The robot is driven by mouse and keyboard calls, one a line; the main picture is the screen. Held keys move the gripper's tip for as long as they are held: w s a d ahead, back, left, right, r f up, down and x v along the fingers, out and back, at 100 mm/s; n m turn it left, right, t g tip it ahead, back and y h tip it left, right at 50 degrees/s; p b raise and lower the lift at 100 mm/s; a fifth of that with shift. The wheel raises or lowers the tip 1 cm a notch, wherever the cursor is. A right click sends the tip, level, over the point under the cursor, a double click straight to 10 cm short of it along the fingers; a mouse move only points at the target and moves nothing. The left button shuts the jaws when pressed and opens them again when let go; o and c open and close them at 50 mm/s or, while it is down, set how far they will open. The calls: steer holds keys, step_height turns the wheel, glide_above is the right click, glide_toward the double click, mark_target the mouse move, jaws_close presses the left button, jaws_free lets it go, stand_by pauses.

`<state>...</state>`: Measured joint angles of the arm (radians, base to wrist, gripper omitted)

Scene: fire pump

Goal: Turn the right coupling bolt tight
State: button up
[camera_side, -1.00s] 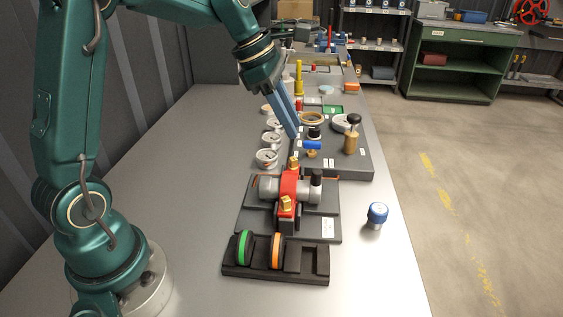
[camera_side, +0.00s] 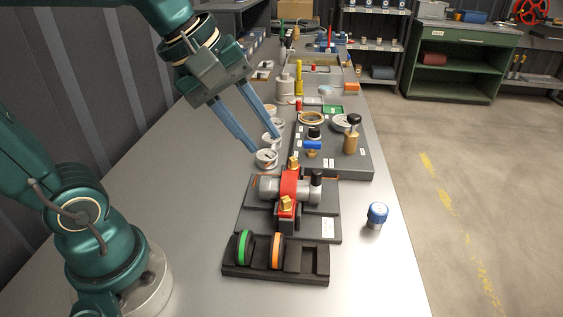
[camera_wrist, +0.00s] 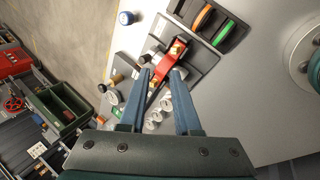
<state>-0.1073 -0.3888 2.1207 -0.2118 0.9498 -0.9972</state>
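The red coupling clamp (camera_side: 290,186) sits across a grey pump body on a dark base plate. One brass bolt (camera_side: 294,163) is at its far end and another brass bolt (camera_side: 285,204) at its near end. Both look seated in the clamp; how tight they are cannot be seen. In the wrist view the red clamp (camera_wrist: 164,68) shows ahead of the fingers, with a brass bolt (camera_wrist: 178,48) at its upper end. My gripper (camera_side: 266,144) is open and empty, above and behind the coupling, over the row of small gauges. It also shows in the wrist view (camera_wrist: 160,73).
A black tray (camera_side: 275,277) with green and orange rings stands in front. A blue-capped part (camera_side: 377,215) stands to the right. A dark panel (camera_side: 345,168) with a valve and brass fitting lies behind. White gauges (camera_side: 267,159) line its left. The table is clear at left.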

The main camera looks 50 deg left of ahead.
steer(key=s+f+m, duration=0.2)
steer(key=s+m, duration=0.1)
steer(key=m, duration=0.5)
steer(key=s+a+f+m+y, duration=0.1)
steer(key=s+m, duration=0.3)
steer(key=m, duration=0.5)
steer(key=shift+s+f+y, duration=0.2)
steer(key=shift+f+y, duration=0.1)
steer(key=shift+f, duration=0.25)
